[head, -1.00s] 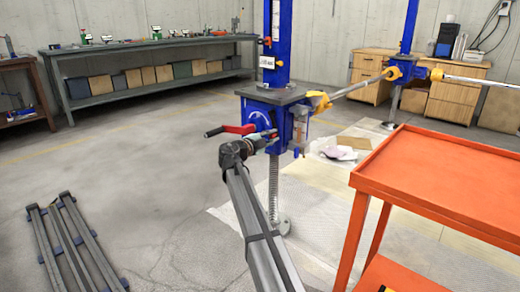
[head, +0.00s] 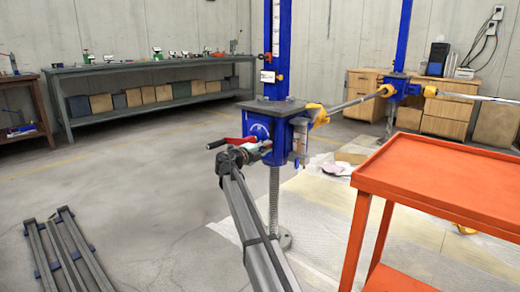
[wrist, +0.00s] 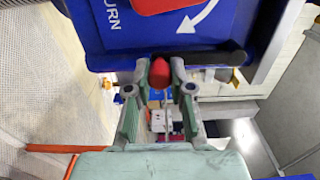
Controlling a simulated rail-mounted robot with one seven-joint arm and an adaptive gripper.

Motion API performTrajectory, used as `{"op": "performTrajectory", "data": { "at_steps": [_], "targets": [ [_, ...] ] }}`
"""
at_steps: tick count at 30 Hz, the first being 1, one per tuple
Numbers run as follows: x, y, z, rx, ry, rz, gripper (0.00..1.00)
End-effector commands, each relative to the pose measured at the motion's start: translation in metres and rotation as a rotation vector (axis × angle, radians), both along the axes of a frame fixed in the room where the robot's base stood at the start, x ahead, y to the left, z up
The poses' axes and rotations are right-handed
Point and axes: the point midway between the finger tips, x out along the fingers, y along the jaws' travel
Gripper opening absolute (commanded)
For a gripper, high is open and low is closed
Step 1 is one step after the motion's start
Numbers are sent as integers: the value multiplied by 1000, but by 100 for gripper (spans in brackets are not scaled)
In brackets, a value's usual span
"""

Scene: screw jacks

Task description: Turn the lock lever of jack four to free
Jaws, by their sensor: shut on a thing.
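The blue screw jack (head: 279,128) stands in the middle of the head view on a threaded spindle (head: 274,195). A red crank arm with a black grip (head: 232,142) sticks out on its left. My gripper (head: 262,152) is at the jack's near side, just below the crank. In the wrist view, my gripper (wrist: 160,82) has its green-grey fingers closed on a red-tipped lever (wrist: 159,73) against the blue housing. The lever's other end and its lock marking are hidden. White lettering ending in "URN" and a curved arrow show on the housing.
An orange cart (head: 440,190) stands close on the right. A dark metal frame (head: 62,250) lies on the floor at left. A shaft (head: 352,103) links the jack to another blue jack (head: 395,85) behind.

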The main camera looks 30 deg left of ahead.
Motion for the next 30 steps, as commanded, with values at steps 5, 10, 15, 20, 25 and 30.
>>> {"op": "performTrajectory", "data": {
  "at_steps": [5,10,15,20,25,30],
  "targets": [
    [2,2,1,2,-1,4,0],
    [1,2,1,2,-1,4,47],
    [1,2,1,1,-1,3,47],
    [-3,2,0,1,0,3,47],
    [-22,6,0,1,0,5,47],
    [-54,11,0,1,0,6,47]
  ]
}}
